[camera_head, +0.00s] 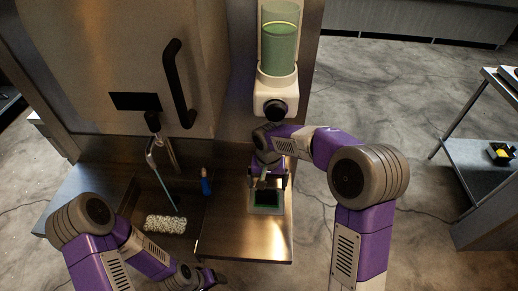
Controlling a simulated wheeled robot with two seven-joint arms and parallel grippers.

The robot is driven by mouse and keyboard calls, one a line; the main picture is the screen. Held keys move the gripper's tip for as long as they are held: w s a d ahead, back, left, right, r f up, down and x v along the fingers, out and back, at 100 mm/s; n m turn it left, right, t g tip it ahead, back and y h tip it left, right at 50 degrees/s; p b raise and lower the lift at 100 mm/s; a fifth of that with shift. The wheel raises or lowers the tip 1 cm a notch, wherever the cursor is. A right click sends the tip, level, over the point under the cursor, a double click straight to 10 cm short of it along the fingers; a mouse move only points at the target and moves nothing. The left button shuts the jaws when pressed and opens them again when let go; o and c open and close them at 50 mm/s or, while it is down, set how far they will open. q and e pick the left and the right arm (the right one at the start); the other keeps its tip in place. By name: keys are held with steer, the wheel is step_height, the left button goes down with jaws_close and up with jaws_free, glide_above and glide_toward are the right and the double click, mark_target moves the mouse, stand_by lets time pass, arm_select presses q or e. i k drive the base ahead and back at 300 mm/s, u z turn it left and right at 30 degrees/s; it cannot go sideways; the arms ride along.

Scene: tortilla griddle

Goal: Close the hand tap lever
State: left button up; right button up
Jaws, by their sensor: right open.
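A metal tap (154,157) stands at the back of the sink (135,200). A thin pale-blue line, which looks like running water, drops from it to a speckled white patch in the basin. A small upright blue piece (206,184) at the sink's right edge looks like the tap lever; its exact position is too small to tell. My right gripper (267,184) is open and points down over the counter, to the right of the blue piece and apart from it. My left gripper (212,278) is low at the front, below the sink; its fingers are unclear.
A dispenser (276,90) with green liquid is mounted behind my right wrist. A small dark tray (267,209) lies under my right gripper. A large metal door with a black handle (180,85) rises behind the sink. The steel counter (235,235) is clear in front.

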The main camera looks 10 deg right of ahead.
mark_target(205, 182)
steer(key=k, duration=1)
